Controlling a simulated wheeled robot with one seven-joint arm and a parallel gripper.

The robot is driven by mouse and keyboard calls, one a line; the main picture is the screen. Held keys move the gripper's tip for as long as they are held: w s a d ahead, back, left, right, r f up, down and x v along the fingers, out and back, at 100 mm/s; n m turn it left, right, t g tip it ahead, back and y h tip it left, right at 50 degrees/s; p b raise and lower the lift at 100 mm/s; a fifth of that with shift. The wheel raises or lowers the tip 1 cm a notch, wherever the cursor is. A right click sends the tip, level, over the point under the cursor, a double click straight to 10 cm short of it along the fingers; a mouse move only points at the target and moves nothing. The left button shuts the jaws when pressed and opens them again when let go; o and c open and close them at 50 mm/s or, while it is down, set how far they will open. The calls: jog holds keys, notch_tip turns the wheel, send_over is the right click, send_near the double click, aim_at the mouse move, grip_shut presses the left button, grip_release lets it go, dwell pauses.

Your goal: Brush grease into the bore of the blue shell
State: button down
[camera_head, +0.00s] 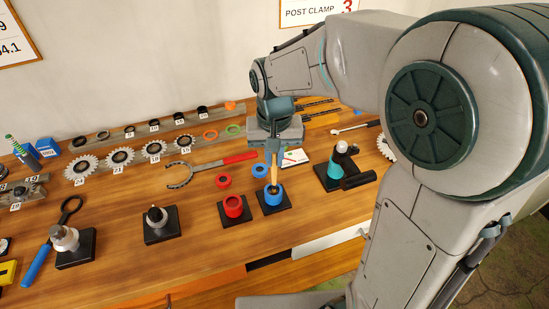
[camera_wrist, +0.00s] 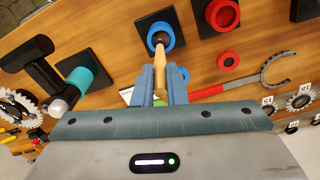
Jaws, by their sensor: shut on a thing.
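The blue shell (camera_head: 271,197) stands on a black square base on the bench. It shows in the wrist view (camera_wrist: 150,28) as a blue ring with its bore facing the camera. My gripper (camera_head: 272,148) is above the shell, fingers pointing down. In the wrist view my gripper (camera_wrist: 163,90) is shut on a brush (camera_wrist: 160,65) with a wooden handle. The brush's dark tip is at the mouth of the bore, seemingly inside it; how deep is hidden.
A red shell (camera_head: 233,206) on its own black base stands just left. Loose red (camera_head: 222,181) and blue (camera_head: 259,170) rings lie behind. A black fixture with a teal collar (camera_head: 333,172) stands right. A red-handled spanner (camera_head: 235,159) lies behind.

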jog(key=shift+w, duration=0.25)
jog(key=shift+s, duration=0.1)
jog(key=shift+s+a, duration=0.55)
jog(key=shift+s, duration=0.05)
dwell(0.4)
jog(key=shift+w+d, duration=0.25)
jog(key=shift+d, duration=0.7)
jog(key=shift+a, duration=0.1)
